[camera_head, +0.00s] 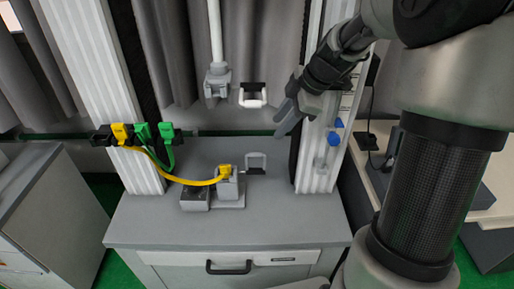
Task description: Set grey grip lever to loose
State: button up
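Two small bracket-like handles on black mounts show at the back of the tower: a white handle (253,97) above and a grey handle (256,161) below it. The grey one best fits the grey grip lever, but its setting cannot be read from here. My gripper (296,122) hangs in front of the right column, to the right of and above the grey handle, clear of it. Its fingers point down and left, look apart, and hold nothing visible.
A white rod with a grey clamp (217,82) hangs in the middle. A yellow cable (190,182) runs to a grey block (228,187) on the cabinet top (150,222). Green connectors (153,132) are at left.

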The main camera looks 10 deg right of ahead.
aim_at(257, 153)
jog(key=b+x, duration=0.1)
jog(key=x, duration=1.4)
grip_shut()
